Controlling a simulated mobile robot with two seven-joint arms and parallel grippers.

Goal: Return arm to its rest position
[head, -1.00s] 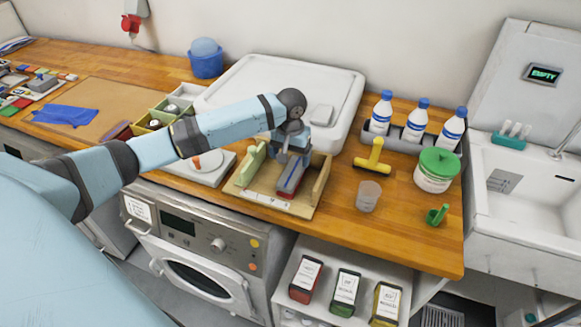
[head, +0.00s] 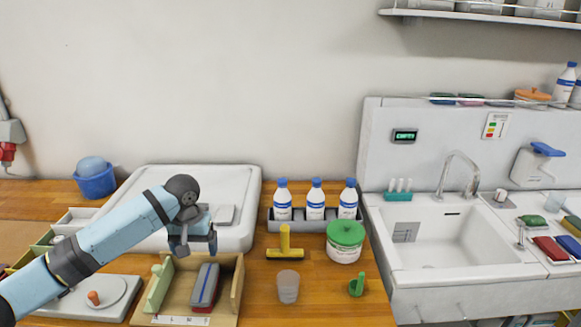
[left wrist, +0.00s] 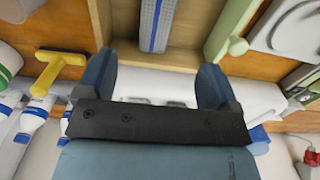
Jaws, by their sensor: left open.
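My left arm reaches in from the left in the head view. My left gripper (head: 193,246) is over the back edge of a wooden fixture. In the left wrist view its two fingers (left wrist: 155,82) are spread apart with nothing between them. A grey block with a blue stripe and a red base (head: 205,286) lies in the wooden fixture (head: 236,285). The block also shows in the left wrist view (left wrist: 157,22), beyond the fingertips and apart from them. My right gripper is not in view.
A white tray (head: 247,178) lies behind the gripper. To the right are a yellow-handled tool (head: 285,249), a clear cup (head: 288,287), white bottles (head: 316,198) and a green-lidded tub (head: 345,243). A scale-like plate (head: 117,303) is at left. A sink (head: 440,240) is farther right.

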